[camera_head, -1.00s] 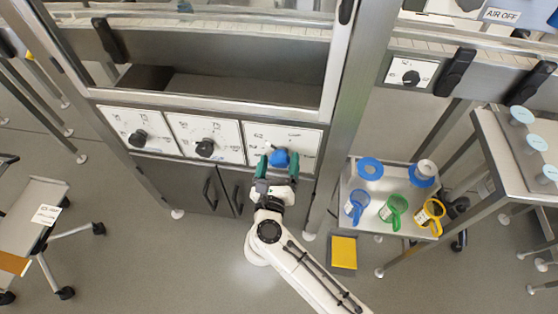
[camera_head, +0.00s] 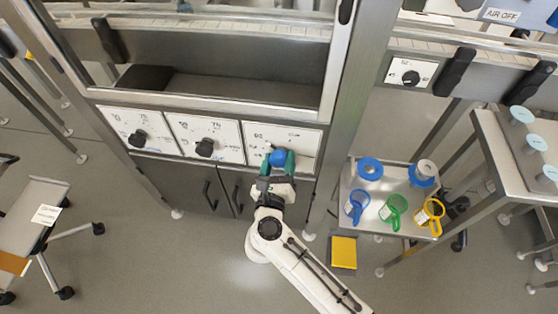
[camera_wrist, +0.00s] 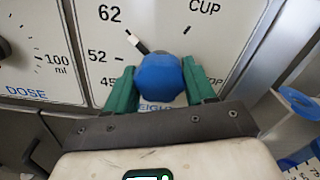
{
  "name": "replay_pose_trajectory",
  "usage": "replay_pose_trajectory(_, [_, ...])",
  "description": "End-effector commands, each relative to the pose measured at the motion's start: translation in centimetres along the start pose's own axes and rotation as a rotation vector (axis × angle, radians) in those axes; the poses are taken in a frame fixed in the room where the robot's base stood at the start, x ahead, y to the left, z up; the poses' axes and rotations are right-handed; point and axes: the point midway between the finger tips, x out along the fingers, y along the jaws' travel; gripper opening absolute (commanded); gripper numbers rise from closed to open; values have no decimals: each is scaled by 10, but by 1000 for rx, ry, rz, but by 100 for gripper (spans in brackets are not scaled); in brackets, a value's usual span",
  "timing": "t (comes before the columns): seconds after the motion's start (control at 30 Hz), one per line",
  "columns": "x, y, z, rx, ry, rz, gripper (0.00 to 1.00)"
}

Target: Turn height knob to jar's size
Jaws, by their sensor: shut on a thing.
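The height knob is blue and faceted (camera_head: 279,158) and sits on the right-hand white dial panel (camera_head: 256,133). In the wrist view the blue knob (camera_wrist: 159,78) is between the green fingers of my gripper (camera_wrist: 160,88), which are shut on its sides. Its dark pointer with a pale tip points up and left, between the 52 and 62 marks and nearer 62. A 45 mark and a CUP mark also show. The HEIGHT label below is partly hidden by the knob and gripper. In the head view my gripper (camera_head: 277,162) is at the knob.
Two more dial panels with black knobs (camera_head: 205,148) are to the left. A cart (camera_head: 387,222) at right holds blue, green and yellow handled cups (camera_head: 395,210) and two rolls. Pale-lidded items (camera_head: 536,142) stand on the far-right table. A yellow bin (camera_head: 343,252) is on the floor.

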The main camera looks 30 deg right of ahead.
Motion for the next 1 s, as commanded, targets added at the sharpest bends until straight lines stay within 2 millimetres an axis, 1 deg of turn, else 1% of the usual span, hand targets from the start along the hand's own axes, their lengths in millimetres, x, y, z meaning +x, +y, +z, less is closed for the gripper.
replay_pose_trajectory(0.17, [0, 0, 1, -17, 0, 1, 24])
replay_pose_trajectory(0.37, [0, 0, 3, -96, 1, 2, 24])
replay_pose_trajectory(0.57, [0, -1, 4, -246, 1, 2, 24])
replay_pose_trajectory(1.0, [-1, -1, 4, -663, 1, 3, 24])
